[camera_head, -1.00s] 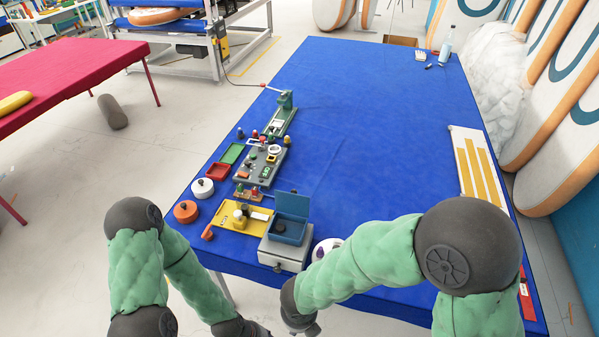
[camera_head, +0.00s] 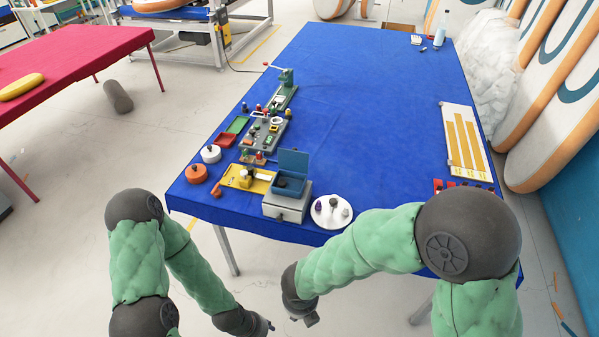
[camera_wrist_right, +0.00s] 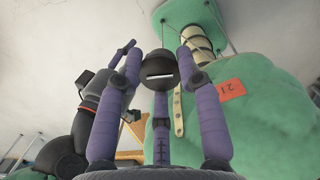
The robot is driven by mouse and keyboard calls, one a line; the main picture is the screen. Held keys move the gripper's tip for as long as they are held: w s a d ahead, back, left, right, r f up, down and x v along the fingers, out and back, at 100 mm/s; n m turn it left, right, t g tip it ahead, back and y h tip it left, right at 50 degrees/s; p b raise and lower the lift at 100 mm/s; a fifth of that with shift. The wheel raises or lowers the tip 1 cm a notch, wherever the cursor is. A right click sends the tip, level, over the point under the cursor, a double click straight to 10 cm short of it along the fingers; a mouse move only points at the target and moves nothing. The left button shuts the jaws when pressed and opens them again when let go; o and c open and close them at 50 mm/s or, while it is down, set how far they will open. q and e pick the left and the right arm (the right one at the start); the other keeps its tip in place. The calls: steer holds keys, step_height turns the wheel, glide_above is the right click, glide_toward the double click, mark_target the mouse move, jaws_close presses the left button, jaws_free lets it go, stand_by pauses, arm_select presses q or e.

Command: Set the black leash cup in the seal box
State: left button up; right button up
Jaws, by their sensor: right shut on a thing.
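The black leash cup (camera_wrist_right: 160,66), round with a white slot, is held among the purple fingers of my right gripper (camera_wrist_right: 158,85) in the right wrist view. In the head view my right gripper (camera_head: 304,318) hangs in front of the table's near edge, over the floor. The cup does not show clearly there. The seal box (camera_head: 288,184) is blue with its lid raised, on a grey block at the table's near edge, beyond my right gripper. Its inside is too small to read. My left gripper (camera_head: 262,327) hangs low at the left, its fingers unclear.
A white round stand (camera_head: 331,222) with several small pieces is right of the seal box. A yellow tray (camera_head: 235,183) is left of it. White and orange round pots (camera_head: 196,174) lie farther left. The middle of the blue table (camera_head: 365,120) is clear.

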steer(key=shift+w+d+f+m, duration=0.15)
steer(key=shift+w+f+m, duration=0.3)
steer(key=shift+w, duration=0.2)
steer(key=shift+w+d+f+m+b, duration=0.15)
steer(key=shift+w+m+b, duration=0.1)
steer(key=shift+m+b, duration=0.2)
steer(key=w+d+f+m+g+b, duration=0.1)
steer(key=w+d+f+m+b, duration=0.5)
steer(key=m, duration=1.1)
steer(key=w+d+f+m+g+b, duration=0.1)
steer(key=w+d+f+m+b, duration=0.6)
steer(key=d+m, duration=0.4)
steer(key=f+m+b, duration=0.1)
steer(key=m+b, duration=0.1)
steer(key=m, duration=0.4)
steer(key=shift+w+d+g, duration=0.15)
steer(key=shift+g, duration=0.25)
